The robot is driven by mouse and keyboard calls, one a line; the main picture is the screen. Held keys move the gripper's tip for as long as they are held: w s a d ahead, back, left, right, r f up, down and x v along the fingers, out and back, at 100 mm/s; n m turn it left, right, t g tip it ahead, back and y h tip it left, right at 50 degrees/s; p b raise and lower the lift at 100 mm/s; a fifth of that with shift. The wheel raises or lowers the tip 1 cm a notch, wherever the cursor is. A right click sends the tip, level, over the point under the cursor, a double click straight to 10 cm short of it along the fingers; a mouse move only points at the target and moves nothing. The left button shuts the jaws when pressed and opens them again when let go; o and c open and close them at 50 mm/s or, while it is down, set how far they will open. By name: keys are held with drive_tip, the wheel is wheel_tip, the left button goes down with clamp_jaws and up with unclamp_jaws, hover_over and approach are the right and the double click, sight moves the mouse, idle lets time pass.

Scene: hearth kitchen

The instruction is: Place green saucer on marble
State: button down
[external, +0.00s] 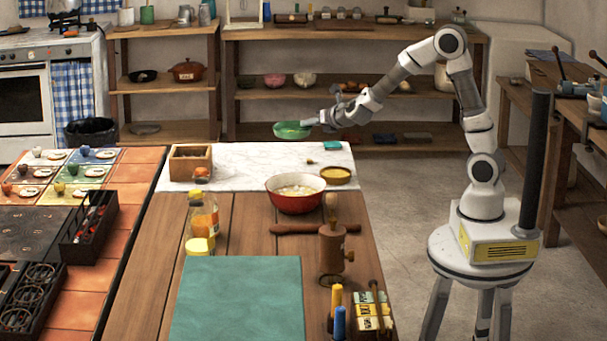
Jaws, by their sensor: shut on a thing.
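The green saucer (291,130) is a shallow green dish, held in the air over the far part of the marble. My gripper (312,122) is shut on the saucer's right rim, with the arm reaching in from the right. The saucer looks slightly tilted and apart from the surface. The marble (240,163) is a white veined slab at the far end of the wooden table. The fingertips are small and partly hidden by the saucer.
A bottle (203,217) and a rolling pin (310,228) are nearer. The marble's middle is mostly clear.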

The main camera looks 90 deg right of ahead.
drive_tip(key=b, duration=0.1)
hover_over(282, 173)
wheel_tip(282, 173, down, 6)
drive_tip(key=shift+a+f, duration=0.1)
drive_tip(key=shift+f, duration=0.15)
drive_tip(key=shift+f+b, duration=1)
drive_tip(key=shift+f, duration=1)
drive_tip(key=shift+f, duration=0.1)
drive_tip(key=shift+f, duration=0.1)
drive_tip(key=c, duration=1)
unclamp_jaws()
